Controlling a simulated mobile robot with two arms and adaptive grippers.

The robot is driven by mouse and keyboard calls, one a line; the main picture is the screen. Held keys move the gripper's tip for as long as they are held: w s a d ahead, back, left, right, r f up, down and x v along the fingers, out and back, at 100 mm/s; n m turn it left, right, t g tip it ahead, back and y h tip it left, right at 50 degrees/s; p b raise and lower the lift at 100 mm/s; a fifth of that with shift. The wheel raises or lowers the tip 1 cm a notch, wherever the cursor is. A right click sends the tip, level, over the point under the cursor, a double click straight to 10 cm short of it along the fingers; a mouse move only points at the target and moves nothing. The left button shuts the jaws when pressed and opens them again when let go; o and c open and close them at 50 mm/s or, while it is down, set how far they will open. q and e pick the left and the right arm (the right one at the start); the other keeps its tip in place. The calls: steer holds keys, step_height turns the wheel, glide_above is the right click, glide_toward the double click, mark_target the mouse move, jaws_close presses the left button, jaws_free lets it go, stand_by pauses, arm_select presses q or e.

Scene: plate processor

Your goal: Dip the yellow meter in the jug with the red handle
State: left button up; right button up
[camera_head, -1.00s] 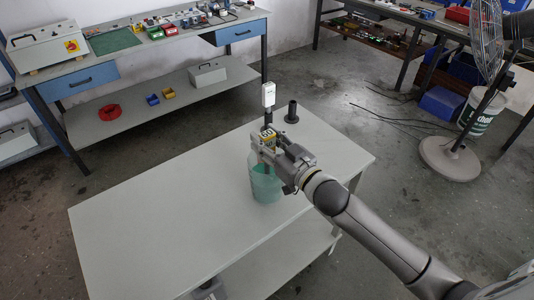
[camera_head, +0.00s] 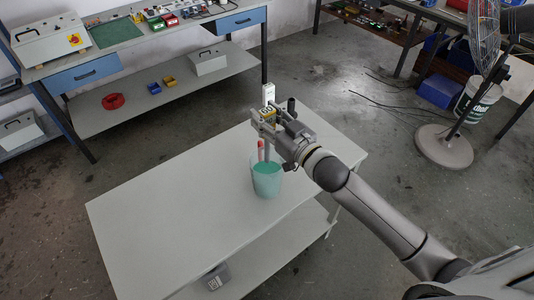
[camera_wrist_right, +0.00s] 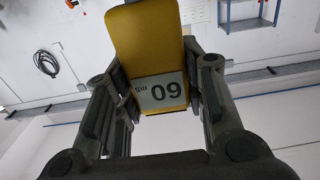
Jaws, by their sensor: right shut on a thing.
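The yellow meter (camera_head: 268,115) is between the fingers of my right gripper (camera_head: 265,119), which is shut on it. In the right wrist view the meter (camera_wrist_right: 148,42) fills the space between the fingers, with its digit display towards the camera. The jug (camera_head: 267,183), with teal liquid in it, stands on the white table below the gripper. A red upright part (camera_head: 260,146), apparently its handle, shows above its rear rim. A thin grey piece hangs below the gripper towards the jug's mouth; whether its tip is inside is unclear. My left gripper is not in view.
Behind my gripper stand a white device (camera_head: 268,92) and a black cylinder (camera_head: 291,104), both partly hidden. The white table's (camera_head: 165,218) left and front are clear. A workbench (camera_head: 190,85) stands at the back left and a fan (camera_head: 445,146) at the right.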

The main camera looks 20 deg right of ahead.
steer(key=shift+r+p, duration=2.65)
steer(key=shift+r, duration=0.45)
steer(key=shift+f, duration=0.1)
